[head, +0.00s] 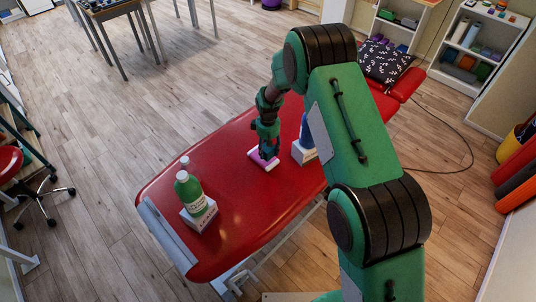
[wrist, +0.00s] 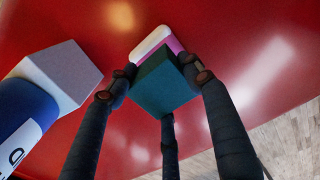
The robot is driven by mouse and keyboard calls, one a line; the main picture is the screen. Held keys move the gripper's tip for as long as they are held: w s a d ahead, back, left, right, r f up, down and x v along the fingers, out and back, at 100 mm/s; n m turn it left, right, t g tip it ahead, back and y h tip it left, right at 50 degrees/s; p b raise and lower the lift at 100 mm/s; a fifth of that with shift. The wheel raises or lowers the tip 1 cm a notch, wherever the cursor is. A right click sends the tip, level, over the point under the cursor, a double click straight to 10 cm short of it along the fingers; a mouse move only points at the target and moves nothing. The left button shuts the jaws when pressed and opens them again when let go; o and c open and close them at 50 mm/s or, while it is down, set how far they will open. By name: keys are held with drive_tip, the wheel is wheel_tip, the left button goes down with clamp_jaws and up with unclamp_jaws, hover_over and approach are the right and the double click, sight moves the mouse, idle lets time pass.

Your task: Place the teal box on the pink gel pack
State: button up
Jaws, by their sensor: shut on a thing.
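The pink gel pack (head: 263,161) lies on the red treatment table, just under my gripper (head: 268,142). In the wrist view the pink and white pack (wrist: 158,42) shows behind the far edge of the teal box (wrist: 162,85), which hides part of it. My gripper is shut on the teal box, its dark fingers around the sides. The box is over the pack or very close to it. I cannot tell whether they touch. In the head view the fingers mostly hide the box.
On the red table (head: 236,222), a blue bottle (head: 306,128) and white box (head: 302,153) stand close right of my gripper. A green bottle (head: 190,192) and another white box (head: 201,219) stand nearer the left. A dark patterned cushion (head: 385,63) lies at the far end.

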drive_tip(key=shift+f, duration=1.55)
drive_tip(key=shift+f+b, duration=0.15)
drive_tip(key=shift+b, duration=0.2)
drive_tip(key=o, duration=1.6)
wheel_tip(320, 180, up, 12)
drive_tip(key=shift+r+p, duration=0.15)
drive_tip(key=shift+p, duration=0.7)
